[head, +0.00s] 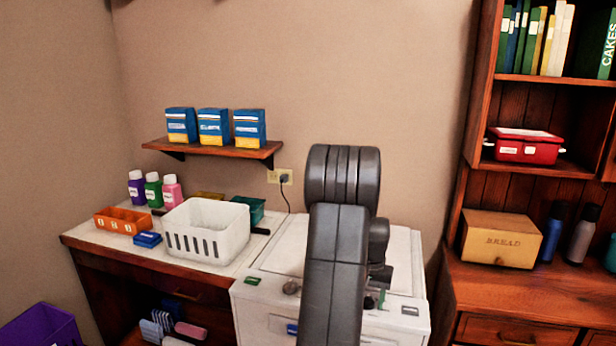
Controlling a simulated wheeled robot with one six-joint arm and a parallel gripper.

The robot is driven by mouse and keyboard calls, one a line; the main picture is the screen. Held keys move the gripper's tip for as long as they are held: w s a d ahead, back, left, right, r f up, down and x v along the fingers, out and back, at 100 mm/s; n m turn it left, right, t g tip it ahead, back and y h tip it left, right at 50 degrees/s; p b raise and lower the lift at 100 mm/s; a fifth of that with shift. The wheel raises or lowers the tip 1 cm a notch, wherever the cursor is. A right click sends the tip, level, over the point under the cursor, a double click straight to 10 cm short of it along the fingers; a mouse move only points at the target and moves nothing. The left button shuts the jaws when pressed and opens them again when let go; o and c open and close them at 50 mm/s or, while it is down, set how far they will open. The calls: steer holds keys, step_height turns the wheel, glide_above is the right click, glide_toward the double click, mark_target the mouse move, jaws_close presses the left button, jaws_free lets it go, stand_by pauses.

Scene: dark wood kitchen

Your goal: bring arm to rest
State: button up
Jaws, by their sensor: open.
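My arm rises from the bottom of the head view as a thick dark grey link, with a broad rounded joint at the top. It is folded in front of the white machine (275,262). A small part of my gripper (376,297) shows low at the right side of the arm, above the machine's front top edge. The arm hides most of it, and its fingertips are hard to make out. It is open, and I see nothing held in it.
Left of the machine, a counter carries a white basket (206,243), an orange tray (122,220) and several bottles (153,190). A wall shelf (214,150) holds blue boxes. At right, a wooden hutch holds a bread box (500,240). A purple bin (40,328) stands lower left.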

steer(key=m+p, duration=0.1)
steer(key=m, duration=0.3)
steer(key=shift+r+m, duration=0.1)
steer(key=shift+m, duration=0.2)
steer(key=m+p, duration=0.2)
steer(key=m, duration=0.2)
steer(key=shift+m, duration=0.3)
